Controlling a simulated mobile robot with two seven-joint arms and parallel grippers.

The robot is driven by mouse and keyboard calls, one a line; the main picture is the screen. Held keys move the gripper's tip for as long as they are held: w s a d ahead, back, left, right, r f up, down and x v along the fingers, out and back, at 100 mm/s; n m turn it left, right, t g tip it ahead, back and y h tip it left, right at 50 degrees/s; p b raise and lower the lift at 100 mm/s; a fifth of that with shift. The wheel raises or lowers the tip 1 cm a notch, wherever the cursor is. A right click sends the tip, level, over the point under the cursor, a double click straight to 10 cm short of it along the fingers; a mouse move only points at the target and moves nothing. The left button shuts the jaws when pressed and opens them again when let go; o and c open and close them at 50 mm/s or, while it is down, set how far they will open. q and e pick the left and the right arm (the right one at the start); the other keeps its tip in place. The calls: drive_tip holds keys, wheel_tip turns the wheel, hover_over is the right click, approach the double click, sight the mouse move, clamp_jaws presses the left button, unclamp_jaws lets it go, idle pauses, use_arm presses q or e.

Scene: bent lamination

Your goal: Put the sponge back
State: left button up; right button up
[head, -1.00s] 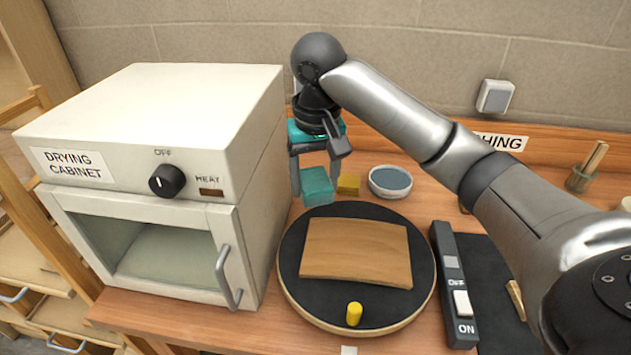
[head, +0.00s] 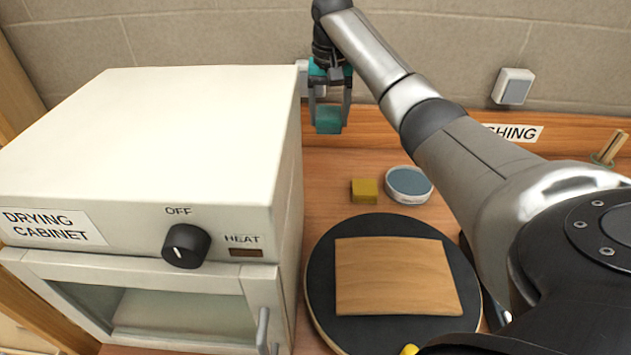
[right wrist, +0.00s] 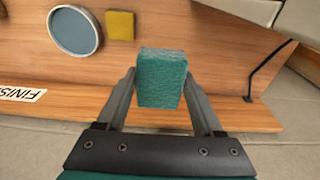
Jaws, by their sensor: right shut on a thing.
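The sponge, a teal block (head: 328,121), is held between the two fingers of my right gripper (head: 330,108), near the back edge of the bench. In the right wrist view the sponge (right wrist: 161,76) sits between the fingertips of my right gripper (right wrist: 160,88), with bench top and the wooden back rail behind it. It appears to be held clear of the bench top, though its exact height is hard to tell. My left gripper is not in view.
A white drying cabinet (head: 150,140) stands left. A yellow block (head: 365,190) and a round dish with blue-grey contents (head: 408,184) lie in front of the back rail (head: 385,133). A black turntable (head: 322,250) carries a bent wooden sheet (head: 395,278). Bare bench shows behind the turntable.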

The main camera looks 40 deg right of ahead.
wheel_tip(320, 180, down, 7)
drive_tip(key=b, duration=0.2)
hover_over(328, 192)
drive_tip(key=f, duration=0.7)
drive_tip(key=shift+s+a+f, duration=0.1)
drive_tip(key=shift+s+a, duration=0.05)
drive_tip(key=shift+a, duration=0.05)
drive_tip(key=shift+f, duration=0.55)
wheel_tip(328, 192, down, 3)
drive_tip(key=shift+f+b, duration=0.2)
drive_tip(key=shift+b, duration=0.3)
drive_tip(key=shift+f, duration=0.35)
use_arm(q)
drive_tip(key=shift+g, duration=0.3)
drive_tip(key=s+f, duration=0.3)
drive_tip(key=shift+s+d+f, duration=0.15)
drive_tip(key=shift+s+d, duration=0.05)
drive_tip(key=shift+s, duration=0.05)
use_arm(e)
drive_tip(key=shift+r, duration=0.1)
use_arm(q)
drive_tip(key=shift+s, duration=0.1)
